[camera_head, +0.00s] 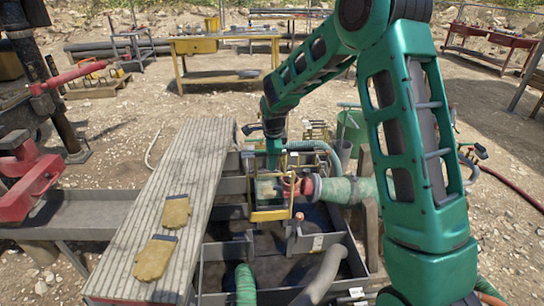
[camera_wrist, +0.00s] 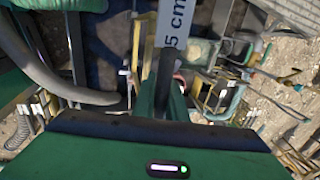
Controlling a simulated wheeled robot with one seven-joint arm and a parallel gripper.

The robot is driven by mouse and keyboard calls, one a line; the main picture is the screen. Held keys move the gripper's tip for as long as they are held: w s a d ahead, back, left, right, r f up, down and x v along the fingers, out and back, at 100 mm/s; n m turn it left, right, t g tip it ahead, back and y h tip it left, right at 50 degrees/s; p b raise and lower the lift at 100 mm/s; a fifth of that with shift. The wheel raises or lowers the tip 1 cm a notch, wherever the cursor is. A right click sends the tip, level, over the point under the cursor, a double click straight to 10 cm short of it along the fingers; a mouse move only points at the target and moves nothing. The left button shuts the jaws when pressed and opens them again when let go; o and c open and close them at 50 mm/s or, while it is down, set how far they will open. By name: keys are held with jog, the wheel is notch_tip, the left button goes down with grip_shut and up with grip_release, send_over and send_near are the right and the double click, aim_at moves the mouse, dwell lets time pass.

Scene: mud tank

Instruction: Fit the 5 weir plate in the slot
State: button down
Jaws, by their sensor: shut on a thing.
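In the wrist view a thin weir plate with a white "5 cm" label (camera_wrist: 176,24) stands edge-on to the camera. My gripper (camera_wrist: 163,88) is shut on this plate, which points away from me above the tank. In the head view my gripper (camera_head: 273,150) is over the tank, just behind a yellow frame (camera_head: 270,214) set among the dark tank walls. The plate is not clearly visible in the head view. I cannot tell the slot from the frame, or whether the plate touches it.
A green hose with a red-handled fitting (camera_head: 292,187) runs beside the yellow frame. A plank walkway (camera_head: 200,165) with two yellow gloves (camera_head: 155,257) lies left of the tank (camera_head: 275,265). A grey pipe (camera_head: 322,275) and a green hose (camera_head: 245,285) stand in the nearer compartments.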

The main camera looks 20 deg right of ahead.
notch_tip(320, 180, down, 6)
jog(key=shift+f, duration=0.2)
jog(key=shift+a+r, duration=0.1)
jog(key=shift+a, duration=0.05)
dwell(0.7)
notch_tip(320, 180, down, 11)
dwell(1.8)
